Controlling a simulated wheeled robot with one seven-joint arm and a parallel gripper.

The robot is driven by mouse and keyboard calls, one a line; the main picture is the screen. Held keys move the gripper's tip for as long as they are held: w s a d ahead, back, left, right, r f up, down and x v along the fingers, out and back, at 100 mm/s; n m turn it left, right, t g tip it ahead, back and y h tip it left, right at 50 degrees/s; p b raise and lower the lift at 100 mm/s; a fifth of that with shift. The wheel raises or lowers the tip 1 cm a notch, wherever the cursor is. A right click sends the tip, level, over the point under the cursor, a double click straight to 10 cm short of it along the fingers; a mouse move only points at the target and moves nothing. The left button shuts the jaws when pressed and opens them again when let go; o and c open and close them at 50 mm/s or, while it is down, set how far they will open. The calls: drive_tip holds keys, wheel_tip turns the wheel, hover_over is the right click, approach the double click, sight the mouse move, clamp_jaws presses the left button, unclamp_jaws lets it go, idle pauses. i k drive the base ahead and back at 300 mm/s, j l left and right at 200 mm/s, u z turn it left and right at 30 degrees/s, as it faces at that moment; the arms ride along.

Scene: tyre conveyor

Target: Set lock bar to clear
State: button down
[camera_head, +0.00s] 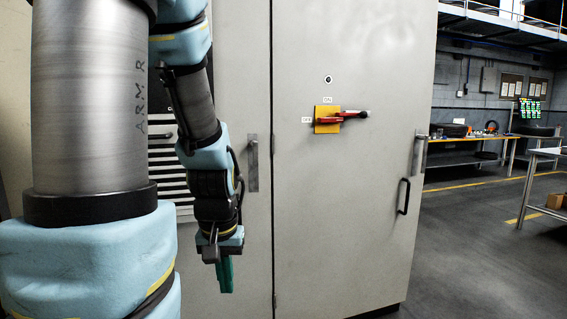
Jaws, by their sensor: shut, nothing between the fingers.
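A tall grey cabinet (345,220) stands in front of me. On its right door is a yellow plate (326,112) with a red lever (340,117) that lies about level and ends in a black knob (361,114) on the right. A small label above the plate seems to read ON, and one at its left seems to read OFF. I cannot make out any part marked as a lock bar or "clear". My gripper (225,277), with green fingers, hangs pointing down in front of the left door, left of and below the lever. It is shut and empty, apart from the lever.
A round keyhole-like fitting (328,79) is above the plate. A black pull handle (403,196) and grey upright handles (418,152) (252,163) stick out from the doors. Workbenches (460,152) stand at the back right. The floor (470,250) right of the cabinet is clear.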

sight(363, 115)
drive_tip(key=i+l+u, duration=0.35)
drive_tip(key=l+u, duration=0.2)
drive_tip(key=l, duration=0.15)
drive_tip(key=i+l+u, duration=0.1)
drive_tip(key=l+u, duration=0.15)
drive_tip(key=l, duration=0.15)
drive_tip(key=l+u, duration=0.3)
drive_tip(key=l, duration=0.15)
drive_tip(key=i, duration=0.05)
